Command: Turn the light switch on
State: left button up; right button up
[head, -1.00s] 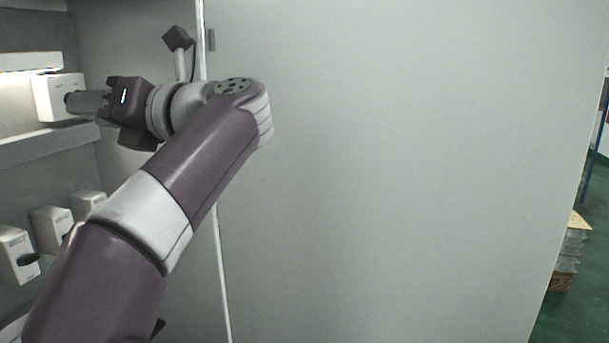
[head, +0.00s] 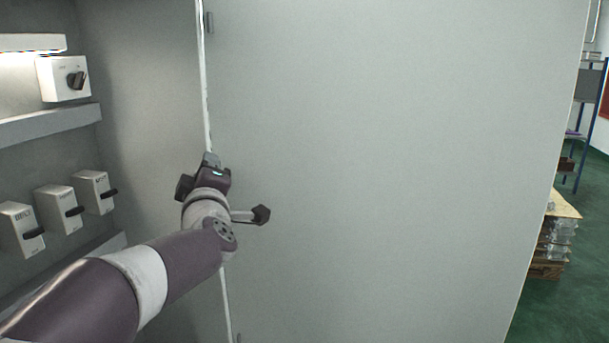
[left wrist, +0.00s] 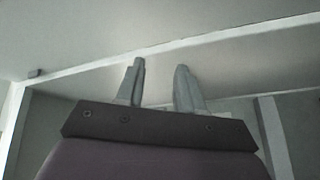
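A white switch box (head: 52,78) with a dark rotary knob (head: 77,80) is mounted at the upper left of the head view. Its knob sits at a steep tilt, and nothing touches it. My left gripper (head: 211,158) is to the right of and below the box, well apart from it, in front of the cabinet's pale edge strip. In the left wrist view its two grey fingers (left wrist: 160,68) stand apart with nothing between them. My right gripper is not in view.
Several similar switch boxes, including one box (head: 92,190), sit lower left with roughly level knobs. A ledge (head: 50,124) runs between the rows. A bright light strip (head: 28,60) glows upper left. A large grey panel (head: 400,150) fills the middle. A stacked pallet (head: 545,270) stands far right.

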pick_arm(q)
jog(key=s+d+f+m+g+h, duration=0.1)
jog(key=s+f+m+g+h, duration=0.15)
jog(key=f, duration=0.55)
jog(key=s+d+f+m+g+h+b, duration=0.1)
jog(key=s+f+m+g, duration=0.2)
jog(key=f, duration=0.6)
jog(key=s+d+f+m+g+h, duration=0.1)
jog(key=s+f+m+g+h, duration=0.15)
jog(key=f+m, duration=0.4)
jog(key=s+a+f+m+g, duration=0.1)
jog(key=s+a+f+g, duration=0.1)
jog(key=s+f+g, duration=0.3)
jog(key=s+a+f+m+g+y+b, duration=0.1)
jog(key=s+f+g, duration=0.3)
jog(key=s+f, duration=0.9)
jog(key=s+m, duration=0.1)
jog(key=s, duration=0.2)
jog(key=shift+s+a+m+g, duration=0.3)
jog(key=shift+s+a+g, duration=0.05)
jog(key=shift+g, duration=0.05)
